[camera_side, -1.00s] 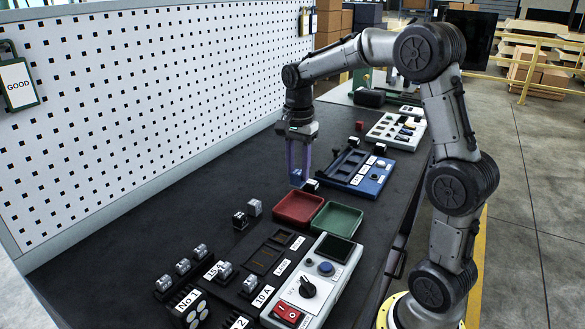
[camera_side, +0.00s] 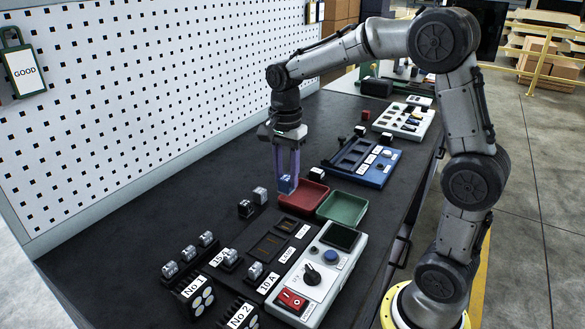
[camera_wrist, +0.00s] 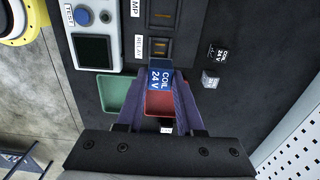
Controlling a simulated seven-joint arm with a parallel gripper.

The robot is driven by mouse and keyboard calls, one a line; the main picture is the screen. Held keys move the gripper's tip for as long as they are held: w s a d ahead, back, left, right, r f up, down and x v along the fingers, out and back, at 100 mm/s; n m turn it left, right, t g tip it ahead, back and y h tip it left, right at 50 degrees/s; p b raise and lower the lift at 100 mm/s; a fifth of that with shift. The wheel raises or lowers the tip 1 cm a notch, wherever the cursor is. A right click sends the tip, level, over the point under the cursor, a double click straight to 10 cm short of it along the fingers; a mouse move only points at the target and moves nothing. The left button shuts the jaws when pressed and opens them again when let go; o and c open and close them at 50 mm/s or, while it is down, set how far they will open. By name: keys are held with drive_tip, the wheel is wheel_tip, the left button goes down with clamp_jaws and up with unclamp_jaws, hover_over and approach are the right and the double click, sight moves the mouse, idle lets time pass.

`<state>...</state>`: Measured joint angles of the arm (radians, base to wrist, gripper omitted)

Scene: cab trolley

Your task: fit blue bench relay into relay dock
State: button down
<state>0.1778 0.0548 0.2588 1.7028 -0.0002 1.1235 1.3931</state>
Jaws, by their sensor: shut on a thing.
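My gripper (camera_side: 287,188) is shut on the blue relay (camera_side: 286,184), held above the far-left edge of the red tray. In the wrist view the relay (camera_wrist: 160,78) sits between the fingertips with its "COIL 24 V" label showing. The relay dock (camera_wrist: 160,46) is the recessed slot beside the "RELAY" label, just past the relay in the wrist view. In the side view the dock (camera_side: 296,227) lies in front of the red tray, in the black panel, and looks empty.
The red tray (camera_side: 302,196) and green tray (camera_side: 343,208) lie beside the dock. A grey tester (camera_side: 322,277) stands to its right. Two small blocks, dark (camera_side: 246,208) and grey (camera_side: 260,195), stand left. The blue rack (camera_side: 362,161) lies behind. Bare mat lies at left.

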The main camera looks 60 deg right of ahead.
drive_tip(key=shift+f, duration=5)
drive_tip(key=shift+f, duration=0.25)
drive_tip(key=shift+c, duration=2.3)
unclamp_jaws()
